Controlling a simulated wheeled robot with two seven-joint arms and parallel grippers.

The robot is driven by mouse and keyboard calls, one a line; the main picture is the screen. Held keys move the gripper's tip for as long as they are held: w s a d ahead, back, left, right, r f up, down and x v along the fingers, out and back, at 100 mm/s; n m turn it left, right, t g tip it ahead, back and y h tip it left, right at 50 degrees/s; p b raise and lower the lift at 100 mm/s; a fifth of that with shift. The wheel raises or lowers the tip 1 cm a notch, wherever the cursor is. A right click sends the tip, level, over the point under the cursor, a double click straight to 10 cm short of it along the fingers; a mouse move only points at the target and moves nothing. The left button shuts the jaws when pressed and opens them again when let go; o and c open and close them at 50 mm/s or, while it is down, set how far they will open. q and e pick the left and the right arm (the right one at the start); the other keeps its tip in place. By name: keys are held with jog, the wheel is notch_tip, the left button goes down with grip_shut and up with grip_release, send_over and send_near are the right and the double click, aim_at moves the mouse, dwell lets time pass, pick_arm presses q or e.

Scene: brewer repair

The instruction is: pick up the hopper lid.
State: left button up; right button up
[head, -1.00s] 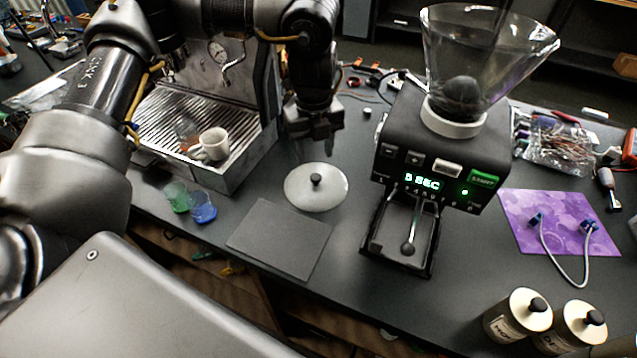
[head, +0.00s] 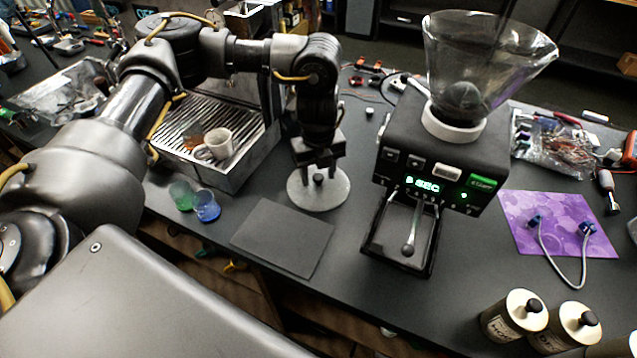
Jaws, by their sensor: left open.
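The hopper lid (head: 318,198) is a pale round disc with a black knob (head: 318,179) at its centre. It lies flat on the dark table between the espresso machine and the grinder. My left gripper (head: 317,174) points down over the lid, its open fingers on either side of the knob and partly covering the lid's far part. I cannot tell if the fingers touch the knob. The grinder (head: 425,185) has a clear, open-topped hopper (head: 485,65). My right gripper is not in view.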

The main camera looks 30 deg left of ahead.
aim_at(318, 177)
pick_arm(q)
jog(key=c, duration=1.1)
jog(key=shift+o, duration=0.2)
jog(key=shift+r, duration=0.1)
notch_tip(318, 177, up, 10)
jog(key=b, duration=0.1)
